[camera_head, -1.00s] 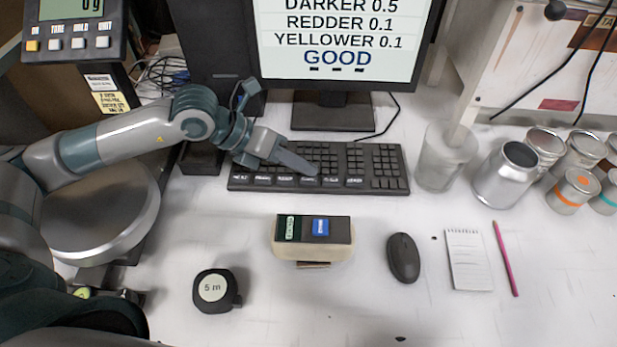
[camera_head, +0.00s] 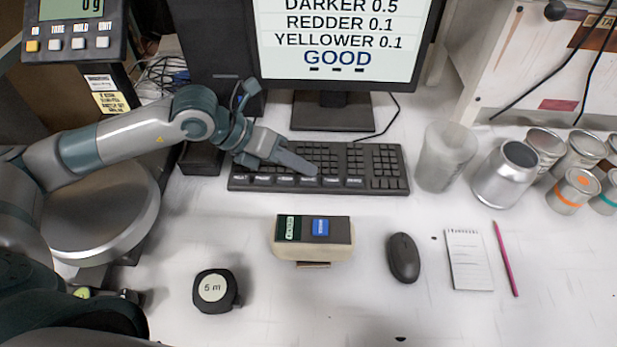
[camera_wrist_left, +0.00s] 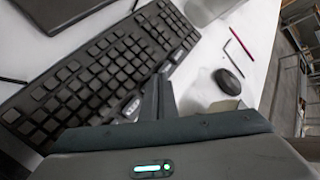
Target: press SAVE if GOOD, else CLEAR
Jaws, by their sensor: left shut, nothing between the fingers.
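The monitor (camera_head: 338,40) at the top of the head view reads DARKER 0.5, REDDER 0.1, YELLOWER 0.1 and GOOD. The black keyboard (camera_head: 385,172) lies below it, with a front row of labelled keys too small to read surely. My left gripper (camera_head: 312,172) is shut and empty, its fingertips over the labelled front row near the middle of the keyboard. I cannot tell whether the tips touch a key. In the left wrist view the keyboard (camera_wrist_left: 90,80) lies left of the fingers (camera_wrist_left: 158,98). My right gripper is not in view.
A small device with green and blue labels (camera_head: 313,240) stands in front of the keyboard. Around it are a tape measure (camera_head: 216,290), a mouse (camera_head: 403,257), a notepad (camera_head: 469,260) and a pink pencil (camera_head: 506,259). A clear beaker (camera_head: 445,157) and several cans (camera_head: 506,174) stand right.

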